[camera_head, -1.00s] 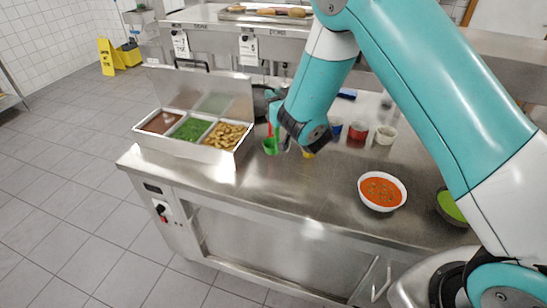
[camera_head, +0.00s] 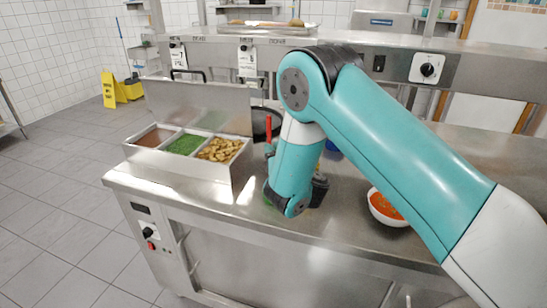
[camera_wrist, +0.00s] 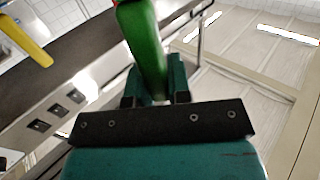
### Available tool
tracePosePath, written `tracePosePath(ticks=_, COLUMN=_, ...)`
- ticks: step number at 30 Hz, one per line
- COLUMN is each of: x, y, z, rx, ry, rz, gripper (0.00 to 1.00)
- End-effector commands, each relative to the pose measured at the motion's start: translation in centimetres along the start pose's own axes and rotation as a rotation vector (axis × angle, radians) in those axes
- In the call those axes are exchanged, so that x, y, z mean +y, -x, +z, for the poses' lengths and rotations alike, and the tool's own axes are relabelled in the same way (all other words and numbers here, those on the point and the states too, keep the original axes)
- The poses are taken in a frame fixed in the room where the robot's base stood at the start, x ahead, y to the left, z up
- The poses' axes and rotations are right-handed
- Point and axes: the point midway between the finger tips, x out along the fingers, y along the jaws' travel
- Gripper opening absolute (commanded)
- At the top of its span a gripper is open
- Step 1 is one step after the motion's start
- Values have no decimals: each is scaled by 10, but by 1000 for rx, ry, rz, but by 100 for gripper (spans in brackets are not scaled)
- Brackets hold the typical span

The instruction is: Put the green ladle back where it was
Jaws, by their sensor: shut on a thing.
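The green ladle (camera_wrist: 145,45) is held between the two fingers of my gripper (camera_wrist: 157,92) in the wrist view. A long green part runs up out of the jaws to the top edge, where a bit of red shows beside it. In the head view, my arm hides most of the gripper; a small patch of green (camera_head: 268,201) shows low beside it, above the steel counter (camera_head: 225,205). I cannot tell whether the ladle touches anything. A thin red upright piece (camera_head: 269,129) stands left of my arm.
A three-part food container (camera_head: 150,160) with brown, green and golden food stands on the left of the counter. A bowl of orange soup (camera_head: 386,208) is right of my gripper, partly behind my arm. A yellow rod-like thing (camera_wrist: 25,38) shows in the wrist view.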

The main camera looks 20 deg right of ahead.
Motion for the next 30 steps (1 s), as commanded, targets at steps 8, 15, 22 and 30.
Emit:
tracePosePath(ticks=8, x=0, y=0, z=1, rx=1, ry=-1, rz=1, gripper=0)
tracePosePath(ticks=15, x=0, y=0, z=0, rx=0, ry=0, rz=1, gripper=44)
tracePosePath(ticks=22, x=0, y=0, z=-2, rx=0, ry=0, rz=1, gripper=44)
tracePosePath(ticks=30, x=0, y=15, z=6, rx=1, ry=0, rz=0, gripper=44)
